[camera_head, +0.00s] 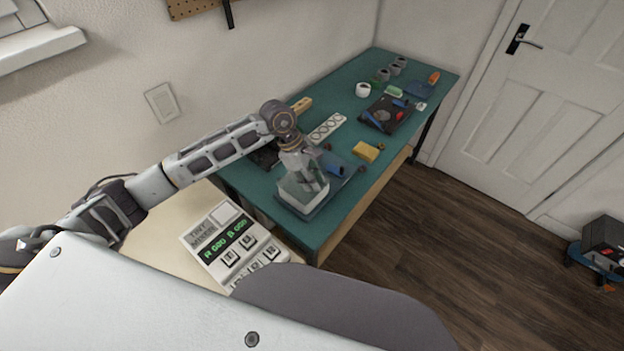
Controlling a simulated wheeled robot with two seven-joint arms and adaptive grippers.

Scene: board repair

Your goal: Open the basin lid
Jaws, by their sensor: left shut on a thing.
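The basin (294,198) is a small pale box at the near end of the green workbench. A clear, glassy panel, which looks like the basin lid (297,187), shows at its top. My left arm reaches in from the left, and my left gripper (313,182) points down at the basin. It is shut on the lid, though the fingertips are small and the exact contact is hard to make out. I cannot tell how far the lid is raised. My right gripper is not in view.
The green workbench (262,190) also holds a yellow sponge (366,151), a blue item (334,168), a white strip with round holes (327,128), a white roll (363,90) and a dark tray (388,114). A keypad device (232,245) stands nearer, left of the bench.

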